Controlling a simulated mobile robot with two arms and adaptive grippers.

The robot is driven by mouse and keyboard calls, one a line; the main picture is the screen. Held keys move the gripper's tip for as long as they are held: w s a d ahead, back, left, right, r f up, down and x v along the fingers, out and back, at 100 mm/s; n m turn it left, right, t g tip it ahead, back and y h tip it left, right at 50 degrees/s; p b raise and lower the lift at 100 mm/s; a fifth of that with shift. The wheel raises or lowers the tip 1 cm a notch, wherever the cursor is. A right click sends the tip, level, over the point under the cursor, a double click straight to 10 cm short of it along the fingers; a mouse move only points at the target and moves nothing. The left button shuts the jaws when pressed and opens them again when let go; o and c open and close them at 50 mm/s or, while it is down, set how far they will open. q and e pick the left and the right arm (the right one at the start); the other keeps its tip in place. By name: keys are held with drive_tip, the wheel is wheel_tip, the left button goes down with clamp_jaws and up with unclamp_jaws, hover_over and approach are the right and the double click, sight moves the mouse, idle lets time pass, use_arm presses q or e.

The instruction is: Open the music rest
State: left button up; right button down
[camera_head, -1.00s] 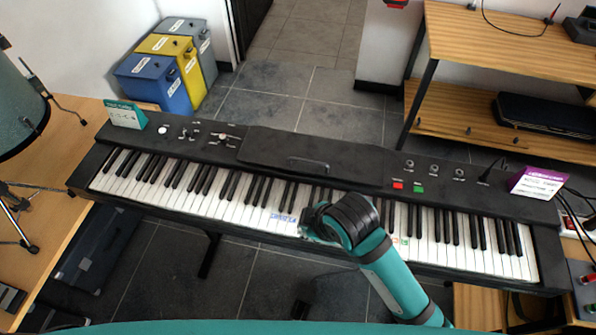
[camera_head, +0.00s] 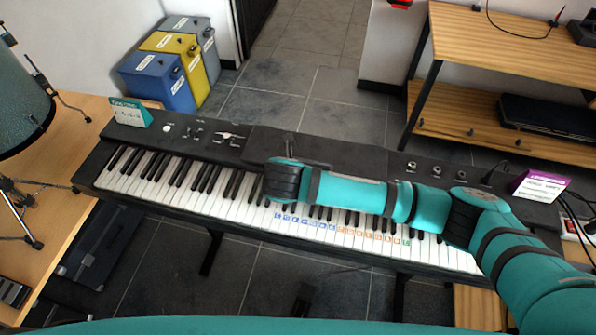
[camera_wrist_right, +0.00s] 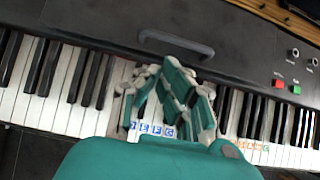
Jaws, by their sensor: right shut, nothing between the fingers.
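The music rest (camera_head: 350,160) is a flat black panel on the keyboard's top, lying flat and closed. Its raised grey handle (camera_wrist_right: 176,44) shows plainly in the right wrist view and is partly covered by my arm in the head view. My right gripper (camera_wrist_right: 176,72) is shut and empty, with its teal fingers over the white keys, pointing toward the handle. The fingers appear apart from the handle, though the exact gap is hard to tell. In the head view my right wrist hides most of the gripper. My left gripper is in neither view.
The black keyboard (camera_head: 178,145) has a teal card (camera_head: 130,112) at its left and a purple box (camera_head: 540,186) at its right. Red (camera_wrist_right: 278,84) and green (camera_wrist_right: 296,89) buttons sit right of the panel. A wooden shelf (camera_head: 500,60) stands behind.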

drive_tip(key=x, duration=0.5)
drive_tip(key=shift+w+r, duration=0.1)
